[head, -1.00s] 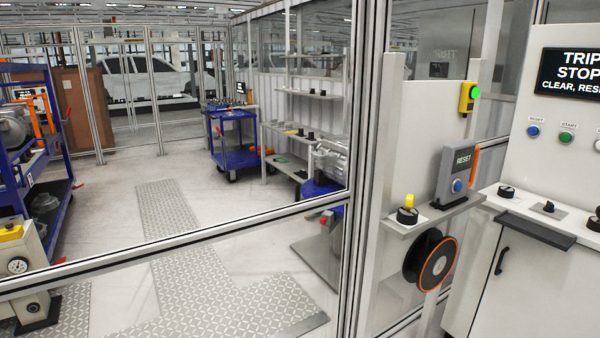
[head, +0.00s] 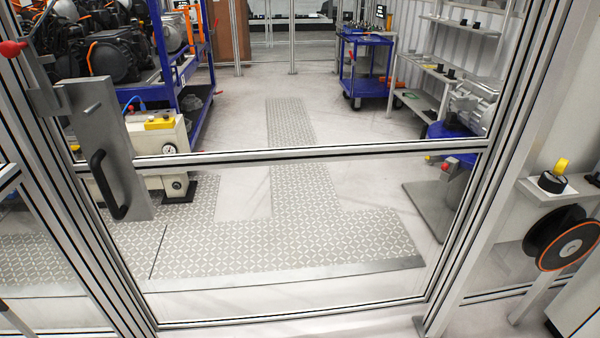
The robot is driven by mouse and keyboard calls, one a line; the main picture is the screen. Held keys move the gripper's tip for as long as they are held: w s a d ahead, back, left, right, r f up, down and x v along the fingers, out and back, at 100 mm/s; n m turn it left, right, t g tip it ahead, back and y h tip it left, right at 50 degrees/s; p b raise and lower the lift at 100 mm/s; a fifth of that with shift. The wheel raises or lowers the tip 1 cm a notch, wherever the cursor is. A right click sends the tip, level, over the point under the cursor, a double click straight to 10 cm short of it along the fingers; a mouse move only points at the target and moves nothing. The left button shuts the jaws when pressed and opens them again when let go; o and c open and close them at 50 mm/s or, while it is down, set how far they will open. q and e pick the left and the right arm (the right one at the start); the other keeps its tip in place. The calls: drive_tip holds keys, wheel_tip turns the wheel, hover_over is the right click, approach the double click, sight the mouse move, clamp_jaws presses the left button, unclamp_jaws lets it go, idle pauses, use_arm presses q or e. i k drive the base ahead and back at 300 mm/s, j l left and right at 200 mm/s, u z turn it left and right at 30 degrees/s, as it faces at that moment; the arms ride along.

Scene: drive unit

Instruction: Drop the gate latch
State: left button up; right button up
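The gate (head: 300,152), a clear panel in an aluminium frame, fills the middle of the head view and stands in line with its posts. A grey latch plate (head: 100,135) with a black pull handle (head: 106,185) is on its left side. A latch lever with a red knob (head: 12,48) sticks out to the left at the plate's top; its exact angle is hard to tell. Neither of my grippers shows in the head view.
Behind the gate are tread plates (head: 290,240), a blue rack (head: 185,80) with motors and a blue cart (head: 362,70). At right, a small shelf (head: 545,190) and a black and orange reel (head: 565,240) stand outside the fence. Framed fence panels flank the gate.

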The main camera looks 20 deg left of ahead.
sight(9, 50)
drive_tip(key=j+u, duration=0.1)
drive_tip(key=u, duration=0.3)
drive_tip(key=i+j+u, duration=0.1)
drive_tip(key=u, duration=0.3)
drive_tip(key=j+u, duration=0.1)
drive_tip(key=u, duration=0.35)
drive_tip(key=i+u, duration=0.1)
drive_tip(key=u, duration=0.3)
drive_tip(key=i+u, duration=0.1)
drive_tip(key=u, duration=0.3)
drive_tip(key=i+l+u, duration=0.2)
